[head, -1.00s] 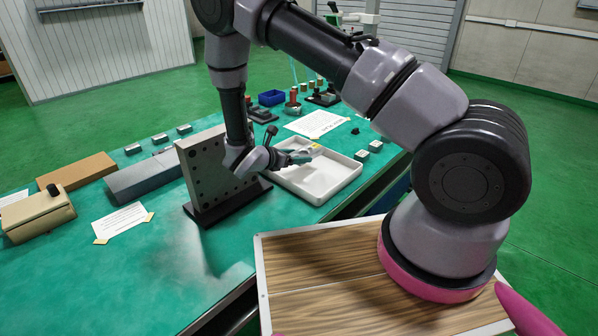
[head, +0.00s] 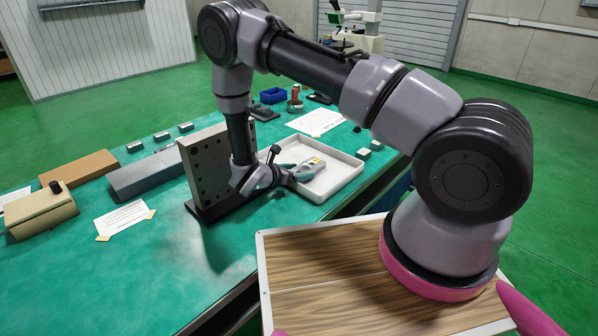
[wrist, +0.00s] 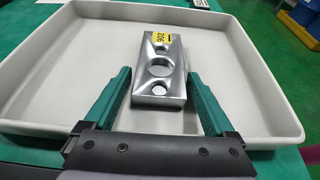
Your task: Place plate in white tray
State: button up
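The plate (wrist: 160,72) is a shiny metal block with a large middle hole, two smaller end holes and a yellow label. In the head view the plate (head: 316,163) is inside the outline of the white tray (head: 345,184). In the wrist view the white tray (wrist: 60,88) surrounds it, and its floor is otherwise bare. In the head view my gripper (head: 303,172) reaches over the tray's left side. I cannot tell whether the plate touches the tray floor.
A tall grey plate with holes (head: 207,168) stands upright just left of my gripper. A paper sheet (head: 316,122) and a blue bin (head: 272,96) lie behind the tray. Small blocks (head: 364,154) sit right of it.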

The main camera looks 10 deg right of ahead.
jog(key=shift+a+r, duration=0.1)
jog(key=shift+r, duration=0.1)
jog(key=v, duration=1.2)
jog(key=shift+s+f, duration=0.1)
jog(key=shift+f, duration=0.05)
